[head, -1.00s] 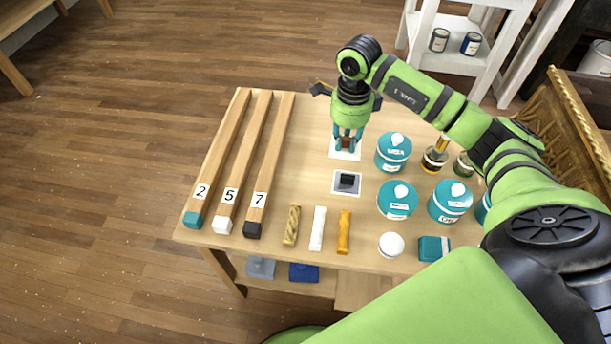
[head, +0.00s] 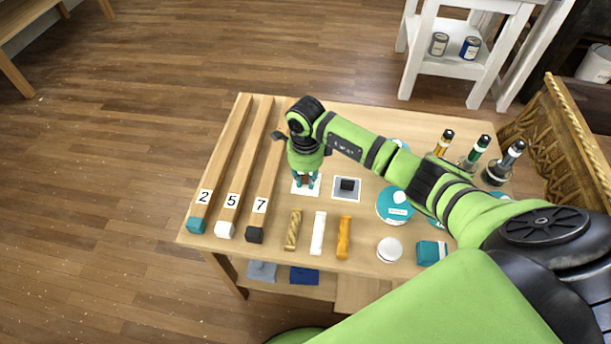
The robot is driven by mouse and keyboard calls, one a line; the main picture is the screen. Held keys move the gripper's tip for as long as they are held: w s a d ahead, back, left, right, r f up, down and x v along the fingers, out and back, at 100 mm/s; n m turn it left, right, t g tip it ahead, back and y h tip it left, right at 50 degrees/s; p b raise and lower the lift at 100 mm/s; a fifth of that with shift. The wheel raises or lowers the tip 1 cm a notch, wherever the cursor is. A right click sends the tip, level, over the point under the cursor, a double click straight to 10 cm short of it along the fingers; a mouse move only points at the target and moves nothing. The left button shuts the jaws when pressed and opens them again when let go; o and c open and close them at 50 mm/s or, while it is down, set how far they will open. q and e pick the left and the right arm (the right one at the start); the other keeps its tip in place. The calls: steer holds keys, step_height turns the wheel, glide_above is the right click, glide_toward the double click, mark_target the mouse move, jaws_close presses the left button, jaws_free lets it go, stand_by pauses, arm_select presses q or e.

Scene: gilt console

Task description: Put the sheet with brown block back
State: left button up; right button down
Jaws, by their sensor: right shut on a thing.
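My right gripper (head: 306,182) is shut on the brown block, of which only a little shows between the fingers. The white sheet (head: 298,190) under that block shows around the fingertips, just left of another sheet with a black block (head: 347,184). I cannot tell whether the held sheet touches the table or hangs just above it. My left gripper is not in view.
Three long wooden strips marked 2, 5 (head: 232,200) and 7 lie to the left. Gold, white (head: 318,232) and orange bars lie in front. Teal-lidded tins (head: 394,206), bottles (head: 482,150) and a white lid (head: 389,250) stand right. The table (head: 400,113) is bare at the back.

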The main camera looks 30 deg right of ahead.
mark_target(306, 178)
steer(key=shift+f, duration=0.2)
steer(key=c, duration=1.1)
jaws_free()
steer(key=shift+r, duration=0.1)
steer(key=shift+r, duration=0.3)
step_height(306, 178, up, 12)
steer(key=b, duration=0.1)
steer(key=shift+f, duration=0.15)
steer(key=shift+f, duration=0.1)
